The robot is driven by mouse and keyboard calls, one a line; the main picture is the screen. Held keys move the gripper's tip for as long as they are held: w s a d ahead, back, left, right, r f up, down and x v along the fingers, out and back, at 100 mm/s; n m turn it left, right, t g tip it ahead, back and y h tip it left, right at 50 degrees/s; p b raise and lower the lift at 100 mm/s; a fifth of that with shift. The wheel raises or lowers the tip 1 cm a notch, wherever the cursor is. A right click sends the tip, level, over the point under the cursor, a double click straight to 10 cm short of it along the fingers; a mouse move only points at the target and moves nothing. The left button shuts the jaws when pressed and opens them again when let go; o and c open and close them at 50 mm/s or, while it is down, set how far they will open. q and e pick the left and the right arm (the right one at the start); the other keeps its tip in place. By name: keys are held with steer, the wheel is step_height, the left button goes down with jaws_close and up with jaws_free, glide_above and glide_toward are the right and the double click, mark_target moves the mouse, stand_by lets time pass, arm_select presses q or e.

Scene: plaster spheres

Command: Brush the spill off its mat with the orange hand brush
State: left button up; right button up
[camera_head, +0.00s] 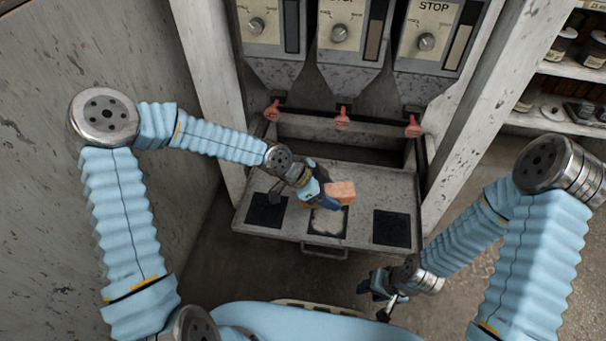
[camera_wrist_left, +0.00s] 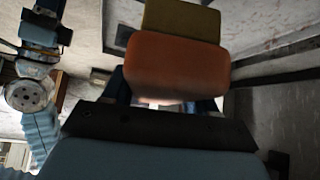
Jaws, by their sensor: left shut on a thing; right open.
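The orange hand brush (camera_head: 341,191) is held in my left gripper (camera_head: 325,190), above the middle mat. In the left wrist view the brush (camera_wrist_left: 175,65) shows as an orange block with a yellowish-brown part beyond it, between the jaws. The pale spill (camera_head: 327,222) lies on the dark middle mat (camera_head: 343,238), just below the brush. I cannot tell whether the brush touches the spill. My right gripper (camera_head: 382,290) is open and empty, low in front of the tray and to the right.
A grey tray (camera_head: 270,236) with a front handle (camera_head: 324,252) carries the mats. A left dark mat (camera_head: 267,210) and a right dark mat (camera_head: 392,229) look bare. Pink hand-shaped levers (camera_head: 342,117) hang behind, below dial panels (camera_head: 340,33). Shelves with jars (camera_head: 562,45) stand at right.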

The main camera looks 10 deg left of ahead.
arm_select(q)
steer(key=shift+m+g, duration=0.7)
steer(key=shift+m, duration=0.2)
steer(key=shift+s+d+f+b, duration=0.2)
steer(key=shift+d+f+b, duration=0.3)
steer(key=shift+f+b, duration=0.9)
steer(key=shift+s+d+f+b, duration=0.25)
steer(key=shift+d+f+b, duration=0.4)
steer(key=shift+f, duration=1.3)
steer(key=shift+s+d+f+b, duration=0.2)
steer(key=shift+d+f+b, duration=0.2)
steer(key=shift+f+b, duration=1.05)
arm_select(e)
step_height(320, 180, down, 7)
steer(key=shift+f+p, duration=0.15)
steer(key=shift+p, duration=0.15)
arm_select(q)
steer(key=shift+f, duration=0.45)
arm_select(e)
steer(key=shift+w+f, duration=0.1)
steer(key=shift+f, duration=0.1)
arm_select(q)
steer(key=shift+r, duration=0.1)
arm_select(e)
steer(key=shift+r, duration=0.1)
